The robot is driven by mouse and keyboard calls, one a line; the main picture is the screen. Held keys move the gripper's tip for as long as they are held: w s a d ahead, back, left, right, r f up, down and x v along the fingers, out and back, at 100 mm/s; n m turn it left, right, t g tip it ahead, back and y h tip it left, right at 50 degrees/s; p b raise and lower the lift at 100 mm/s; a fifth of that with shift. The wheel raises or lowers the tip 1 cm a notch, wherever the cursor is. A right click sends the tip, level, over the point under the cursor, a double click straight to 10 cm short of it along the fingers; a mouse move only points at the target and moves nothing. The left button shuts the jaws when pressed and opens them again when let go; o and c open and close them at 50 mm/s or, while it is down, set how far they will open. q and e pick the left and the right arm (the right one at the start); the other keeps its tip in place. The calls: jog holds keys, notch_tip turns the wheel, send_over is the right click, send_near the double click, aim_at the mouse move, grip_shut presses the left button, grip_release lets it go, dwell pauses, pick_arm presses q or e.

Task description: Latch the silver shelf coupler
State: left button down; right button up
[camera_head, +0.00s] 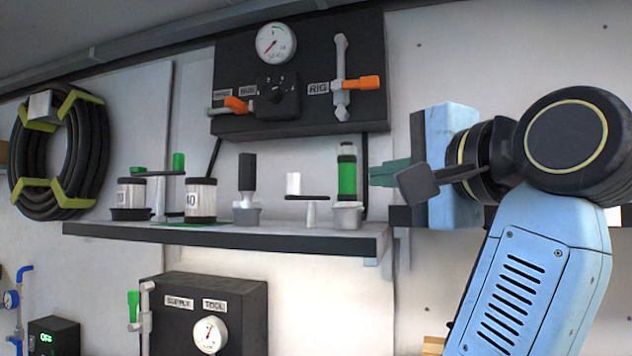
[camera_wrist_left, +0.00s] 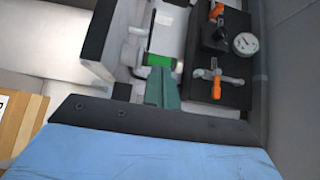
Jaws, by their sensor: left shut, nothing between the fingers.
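On the shelf (camera_head: 280,240) stands a short silver post with a dark crossbar (camera_head: 308,198) and a white upright grip (camera_head: 293,184) at its left end. Its crossbar reaches toward a green-banded cylinder (camera_head: 347,178) in a grey socket (camera_head: 346,214). I cannot tell for certain which fitting is the silver coupler. My left gripper (camera_head: 376,172) has green fingers, shut and empty, just right of the green-banded cylinder. In the left wrist view the fingers (camera_wrist_left: 161,88) point at the cylinder's green band (camera_wrist_left: 160,60); a small gap or contact cannot be told. My right gripper is not in view.
Left on the shelf are a black-topped fitting (camera_head: 246,185), canisters marked 10 (camera_head: 131,194) and 40 (camera_head: 201,198), and a green-handled lever. The gauge panel (camera_head: 230,75) with orange handles hangs above. A supply panel (camera_head: 245,290) sits below. A hose reel hangs far left.

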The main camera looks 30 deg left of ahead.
pick_arm(q)
jog(key=shift+a, duration=0.1)
jog(key=p+x, duration=0.2)
jog(key=x, duration=0.8)
jog(key=shift+a+p, duration=0.1)
jog(key=shift+p, duration=0.25)
jog(key=shift+s+a+p, duration=0.15)
jog(key=shift+a, duration=0.45)
jog(key=shift+s+a+p, duration=0.15)
jog(key=shift+a, duration=0.5)
jog(key=shift+s+a, duration=0.25)
jog(key=shift+a, duration=0.3)
jog(key=shift+a+f, duration=0.1)
